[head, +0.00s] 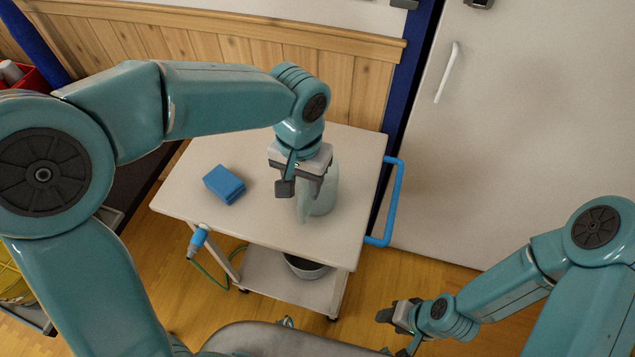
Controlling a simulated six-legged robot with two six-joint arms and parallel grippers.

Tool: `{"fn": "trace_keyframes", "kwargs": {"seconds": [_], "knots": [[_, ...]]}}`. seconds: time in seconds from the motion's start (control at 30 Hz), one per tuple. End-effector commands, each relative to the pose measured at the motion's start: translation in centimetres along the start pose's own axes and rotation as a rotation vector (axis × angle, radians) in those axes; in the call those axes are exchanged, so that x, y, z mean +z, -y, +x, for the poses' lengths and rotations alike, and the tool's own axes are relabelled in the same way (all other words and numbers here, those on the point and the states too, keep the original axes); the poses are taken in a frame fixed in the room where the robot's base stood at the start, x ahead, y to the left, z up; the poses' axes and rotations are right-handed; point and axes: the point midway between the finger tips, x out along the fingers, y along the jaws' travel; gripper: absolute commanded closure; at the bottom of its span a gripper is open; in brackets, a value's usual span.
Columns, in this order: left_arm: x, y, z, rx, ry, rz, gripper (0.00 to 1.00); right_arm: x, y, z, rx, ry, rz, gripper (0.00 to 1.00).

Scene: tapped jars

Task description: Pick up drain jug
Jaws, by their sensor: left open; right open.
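A pale, greenish, see-through jug (324,198) stands on the top of the white cart (270,225), right of its middle. I take it to be the drain jug. My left gripper (302,188) is open and points down at the jug, covering its upper left part. I cannot tell whether its fingers touch the jug or hang above it. My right gripper (386,314) is open and empty, low over the floor side, right of the cart and well apart from the jug.
A blue block (224,184) lies on the cart left of the jug. A blue handle (396,200) sticks out at the cart's right side. A blue-ended hose (198,240) hangs at the front left. A dark-rimmed bowl (306,268) sits on the lower shelf. A white door (530,120) stands behind, right.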

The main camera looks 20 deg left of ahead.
Motion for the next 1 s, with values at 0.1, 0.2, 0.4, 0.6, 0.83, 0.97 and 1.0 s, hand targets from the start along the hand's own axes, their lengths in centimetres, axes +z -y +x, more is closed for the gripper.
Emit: {"fn": "trace_keyframes", "kwargs": {"seconds": [0.1, 0.2, 0.4, 0.6, 0.83, 0.97, 1.0], "knots": [[0.0, 0.1, 1.8, -0.001, 0.001, -0.001, 0.58, 0.0, 0.0, 0.1, 0.0, 0.0, 0.0, 0.51], [-0.1, 0.1, 2.4, 0.0, -0.001, 0.0, 0.58, 0.0, 0.0, 0.1, 0.0, 0.001, 0.0, 0.51], [-0.3, 0.0, 4.9, -0.001, 0.004, -0.001, 0.58, 0.0, 0.1, -0.2, 0.0, 0.0, 0.0, 0.51], [-0.6, 0.0, 7.4, 0.0, 0.0, 0.0, 0.58, 0.0, 0.1, -0.2, 0.0, 0.0, 0.0, 0.51], [-0.6, 0.0, 7.6, 0.001, -0.002, -0.001, 0.58, 0.0, 0.1, -0.2, 0.0, 0.0, 0.0, 0.51], [-0.6, 0.0, 7.6, 0.001, -0.002, -0.001, 0.94, 0.0, 0.1, -0.2, 0.0, 0.0, 0.0, 0.51], [-0.6, 0.0, 7.6, 0.001, -0.002, -0.001, 1.0, 0.0, 0.1, -0.2, 0.0, 0.0, 0.0, 0.51]]}}
